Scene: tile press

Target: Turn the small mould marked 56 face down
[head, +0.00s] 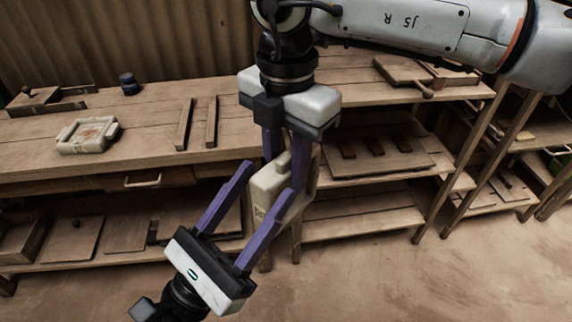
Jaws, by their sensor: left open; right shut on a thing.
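A small cream mould (268,187) is held in the air in front of the bench, tilted on its edge. A dark mark shows low on its side, too small to read. My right gripper (292,158) reaches down from above and is shut on the mould's upper part. My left gripper (268,181) comes up from below with its purple fingers apart. Its fingertips lie to either side of the mould in the picture; I cannot tell whether they touch it. The fingers hide part of the mould.
A shelf rack (360,221) with boards stands at right. The floor in front is clear.

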